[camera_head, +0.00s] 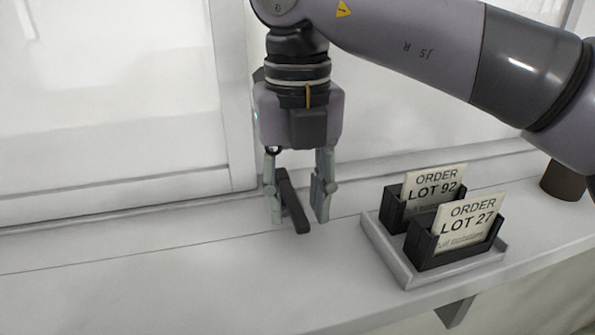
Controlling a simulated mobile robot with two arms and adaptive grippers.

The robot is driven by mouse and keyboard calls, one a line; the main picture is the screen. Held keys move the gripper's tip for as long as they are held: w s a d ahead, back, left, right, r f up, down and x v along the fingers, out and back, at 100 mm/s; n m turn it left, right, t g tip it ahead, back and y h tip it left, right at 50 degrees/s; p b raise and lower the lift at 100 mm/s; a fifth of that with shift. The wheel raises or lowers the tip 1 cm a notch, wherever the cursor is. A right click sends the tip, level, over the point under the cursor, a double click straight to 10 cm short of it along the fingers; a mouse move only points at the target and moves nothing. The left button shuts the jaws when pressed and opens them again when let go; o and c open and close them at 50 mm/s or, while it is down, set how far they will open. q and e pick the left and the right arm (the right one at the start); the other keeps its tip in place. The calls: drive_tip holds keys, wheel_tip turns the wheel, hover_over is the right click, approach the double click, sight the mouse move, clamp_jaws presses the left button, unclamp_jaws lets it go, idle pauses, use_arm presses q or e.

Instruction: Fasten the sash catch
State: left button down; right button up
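A dark bar (292,203), which looks like the lever of the sash catch, shows at the window's lower edge above the sill. It slants down and slightly right. My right gripper (298,207) points down at it, with its two fingers apart and the bar between them in the picture. The left finger is close to the bar, and there is a clear gap to the right finger. I cannot tell whether either finger touches it. The bar's upper end and mount are hidden by the gripper. The window sash (232,120) stands behind. My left gripper is out of view.
On the sill (160,285), right of the gripper, a pale tray (398,262) holds two black card holders with order cards, LOT 92 (435,188) and LOT 27 (467,225). A brown cup-like object (562,183) stands at the far right. The sill's left part is clear.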

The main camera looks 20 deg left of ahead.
sight(297, 212)
wheel_tip(297, 212, up, 12)
drive_tip(key=shift+f, duration=0.15)
idle(0.7)
